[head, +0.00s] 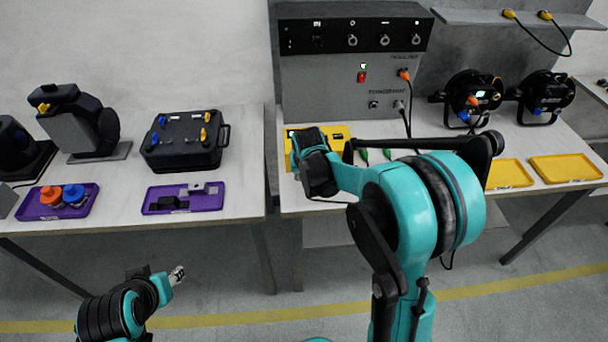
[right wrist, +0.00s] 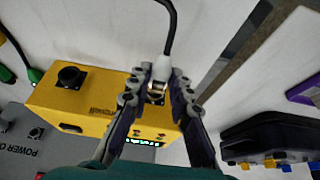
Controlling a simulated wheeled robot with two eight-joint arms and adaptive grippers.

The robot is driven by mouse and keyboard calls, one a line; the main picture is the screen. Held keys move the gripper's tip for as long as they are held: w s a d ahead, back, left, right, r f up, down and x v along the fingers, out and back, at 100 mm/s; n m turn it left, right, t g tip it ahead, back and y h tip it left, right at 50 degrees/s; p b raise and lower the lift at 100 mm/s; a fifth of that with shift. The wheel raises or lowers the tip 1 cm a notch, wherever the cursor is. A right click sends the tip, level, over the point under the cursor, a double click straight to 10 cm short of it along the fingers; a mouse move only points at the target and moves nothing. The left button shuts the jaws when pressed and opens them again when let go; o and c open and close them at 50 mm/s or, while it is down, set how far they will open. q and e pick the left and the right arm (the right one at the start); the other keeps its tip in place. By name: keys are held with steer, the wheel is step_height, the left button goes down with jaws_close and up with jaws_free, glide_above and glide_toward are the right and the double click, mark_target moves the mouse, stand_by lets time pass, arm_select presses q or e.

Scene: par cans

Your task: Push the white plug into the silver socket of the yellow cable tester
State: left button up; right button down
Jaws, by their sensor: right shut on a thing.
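The yellow cable tester (head: 338,131) stands on the right bench, partly hidden behind my right arm; it also shows in the right wrist view (right wrist: 95,105). My right gripper (right wrist: 158,88) is shut on the white plug (right wrist: 179,78), whose black cable runs up out of that view. A silver metal part (right wrist: 156,97) shows between the fingers at the tester's edge. The plug is right at the silver socket, but I cannot tell whether it is inside it. The tester's black round socket (right wrist: 71,76) is empty. My left gripper (head: 176,275) hangs over the floor, away from the benches.
A grey power panel (head: 340,90) stands behind the tester. Green-ended cables (head: 387,154) lie beside it. Yellow trays (head: 565,168) and black lamps (head: 470,97) are at right. A black case (head: 185,145) and purple trays (head: 184,200) are on the left bench.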

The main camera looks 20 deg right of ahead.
steer(key=shift+w+d, duration=0.25)
steer(key=shift+w, duration=0.7)
stand_by(2.0)
steer(key=c, duration=1.3)
jaws_free()
steer(key=shift+r, duration=0.15)
steer(key=v, duration=1.2)
steer(key=s+a+f+n+t, duration=0.1)
steer(key=s+a, duration=0.1)
steer(key=s, duration=0.9)
steer(key=s+a+f+n+t+y, duration=0.1)
steer(key=s, duration=1)
steer(key=shift+a+f+n+t, duration=0.25)
steer(key=shift+a+n+t, duration=0.05)
steer(key=shift+a+n, duration=0.1)
